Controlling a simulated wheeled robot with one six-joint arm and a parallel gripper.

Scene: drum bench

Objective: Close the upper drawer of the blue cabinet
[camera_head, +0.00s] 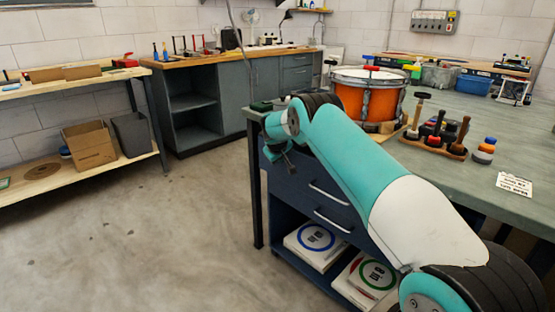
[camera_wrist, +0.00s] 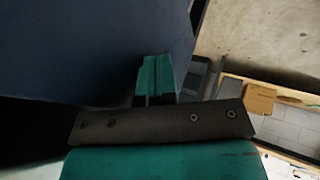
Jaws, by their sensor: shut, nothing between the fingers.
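The dark blue cabinet (camera_head: 305,209) stands under the near workbench. Its upper drawer (camera_head: 299,184) has a silver bar handle, and a second bar handle (camera_head: 333,221) sits below it. How far the upper drawer stands out I cannot tell, since my arm covers part of it. My gripper (camera_head: 289,163) is at the left end of the drawer front, pointing down. In the wrist view, my gripper's teal fingers (camera_wrist: 156,75) are shut and empty, close beside a large dark blue surface (camera_wrist: 90,45). Whether they touch it I cannot tell.
An orange drum (camera_head: 357,100) and a wooden tool holder (camera_head: 434,145) stand on the workbench (camera_head: 480,178). White boxes (camera_head: 316,241) lie on the open shelf below the drawers. The concrete floor (camera_head: 190,210) left of the cabinet is clear. A wooden shelf unit (camera_head: 95,166) stands at far left.

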